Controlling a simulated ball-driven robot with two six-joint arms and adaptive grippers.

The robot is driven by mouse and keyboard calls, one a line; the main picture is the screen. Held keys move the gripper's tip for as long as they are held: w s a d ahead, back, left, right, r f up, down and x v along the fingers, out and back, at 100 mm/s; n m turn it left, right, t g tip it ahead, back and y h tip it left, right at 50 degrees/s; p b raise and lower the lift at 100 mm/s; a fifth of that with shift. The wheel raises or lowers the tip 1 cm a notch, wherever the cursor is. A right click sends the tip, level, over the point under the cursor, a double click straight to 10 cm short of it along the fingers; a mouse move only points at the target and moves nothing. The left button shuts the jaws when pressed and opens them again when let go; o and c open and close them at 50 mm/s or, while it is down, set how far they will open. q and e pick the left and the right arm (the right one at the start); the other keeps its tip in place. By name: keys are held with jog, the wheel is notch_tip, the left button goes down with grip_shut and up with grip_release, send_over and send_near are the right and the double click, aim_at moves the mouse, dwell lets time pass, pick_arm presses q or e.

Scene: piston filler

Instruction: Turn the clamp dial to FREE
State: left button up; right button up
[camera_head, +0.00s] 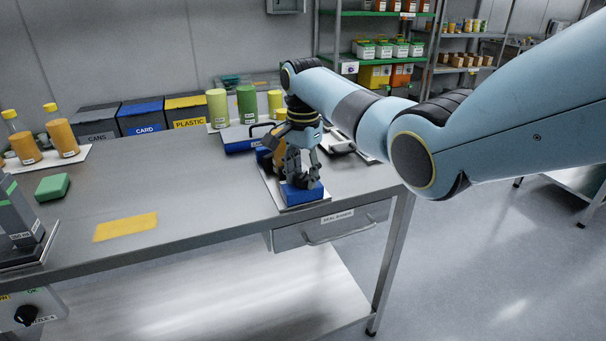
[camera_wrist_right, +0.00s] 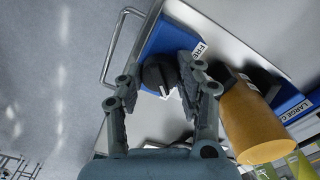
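The clamp dial (camera_wrist_right: 160,72) is a black knob with a white mark on a blue block (camera_wrist_right: 172,38). A partly hidden white label (camera_wrist_right: 199,49) reading "FRE" is beside it. In the head view the blue block (camera_head: 302,194) sits at the table's right front corner, and the fingers hide the dial. My right gripper (camera_head: 303,170) points down over the block. In the right wrist view its open fingers (camera_wrist_right: 160,75) straddle the dial; a gap shows on the left, and I cannot tell whether the right finger touches. My left gripper is not in view.
An orange cylinder (camera_wrist_right: 252,120) stands close beside my right finger. A drawer (camera_head: 330,229) is under the table (camera_head: 190,185). Blue, yellow and black bins (camera_head: 140,118) and green containers (camera_head: 247,104) are behind. Another black knob (camera_head: 26,315) is at lower left. The table's middle is mostly clear.

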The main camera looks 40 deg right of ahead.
jog(key=c, duration=0.5)
jog(key=n+p, duration=0.2)
jog(key=n, duration=0.1)
jog(key=shift+r+p, duration=0.2)
jog(key=shift+p, duration=0.2)
jog(key=n+p, duration=0.1)
jog(key=n, duration=0.2)
jog(key=shift+n+p, duration=0.3)
jog(key=shift+p, duration=0.1)
jog(key=n+p, duration=0.1)
jog(key=n, duration=0.4)
jog(key=shift+w+f, duration=0.1)
jog(key=n+p, duration=0.1)
jog(key=n, duration=0.5)
